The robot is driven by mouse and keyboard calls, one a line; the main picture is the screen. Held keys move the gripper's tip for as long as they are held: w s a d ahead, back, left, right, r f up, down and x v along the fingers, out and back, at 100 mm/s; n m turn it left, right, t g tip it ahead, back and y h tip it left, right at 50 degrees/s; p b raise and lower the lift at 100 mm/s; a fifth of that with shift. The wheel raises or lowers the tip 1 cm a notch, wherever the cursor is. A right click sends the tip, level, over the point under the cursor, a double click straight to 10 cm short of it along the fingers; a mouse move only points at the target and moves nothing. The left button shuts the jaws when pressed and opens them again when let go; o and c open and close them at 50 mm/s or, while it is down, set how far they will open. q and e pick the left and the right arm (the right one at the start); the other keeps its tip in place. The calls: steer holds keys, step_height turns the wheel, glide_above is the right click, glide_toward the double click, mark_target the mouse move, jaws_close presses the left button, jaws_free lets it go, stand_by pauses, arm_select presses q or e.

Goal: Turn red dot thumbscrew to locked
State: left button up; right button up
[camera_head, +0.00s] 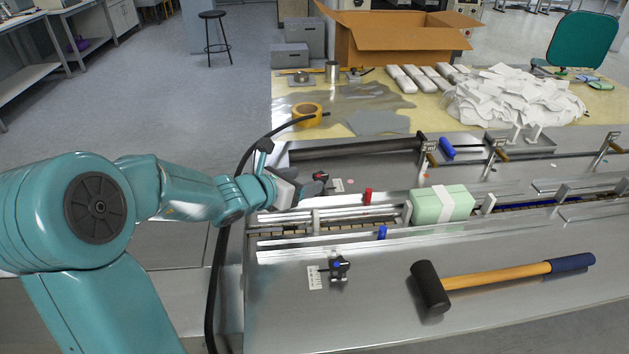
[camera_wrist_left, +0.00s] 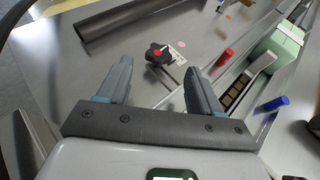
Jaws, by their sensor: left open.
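The red dot thumbscrew (camera_head: 320,176) is a black knob with a red centre on the machine deck, beside a small white marked plate (camera_head: 338,185). In the left wrist view the thumbscrew (camera_wrist_left: 157,54) lies just beyond and between my fingertips, with the white plate to its right. My left gripper (camera_head: 308,188) is open, its two fingers apart and nothing visible between them (camera_wrist_left: 157,68). In the head view its fingers partly overlap the thumbscrew's surroundings, so the exact gap cannot be told. My right gripper is not in view.
A second thumbscrew with a blue dot (camera_head: 338,266) sits on the near deck. Guide rails, a red peg (camera_head: 367,196), a blue peg (camera_head: 382,232) and a green pack (camera_head: 440,205) are to the right. A mallet (camera_head: 500,277) lies in front.

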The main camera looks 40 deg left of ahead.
mark_target(321, 175)
arm_select(q)
steer(key=x, duration=0.5)
steer(key=shift+w+a, duration=0.1)
steer(key=shift+w, duration=0.05)
steer(key=shift+c, duration=0.3)
steer(key=c, duration=1)
steer(key=p, duration=0.1)
steer(key=m+h+p, duration=0.1)
steer(key=shift+a+r+p, duration=0.2)
steer(key=shift+r+p, duration=0.1)
steer(key=shift+r, duration=0.05)
steer(key=shift+f+p, duration=0.15)
steer(key=shift+p, duration=0.15)
steer(key=shift+f+h, duration=0.15)
steer(key=shift+h, duration=0.25)
steer(key=shift+m, duration=0.3)
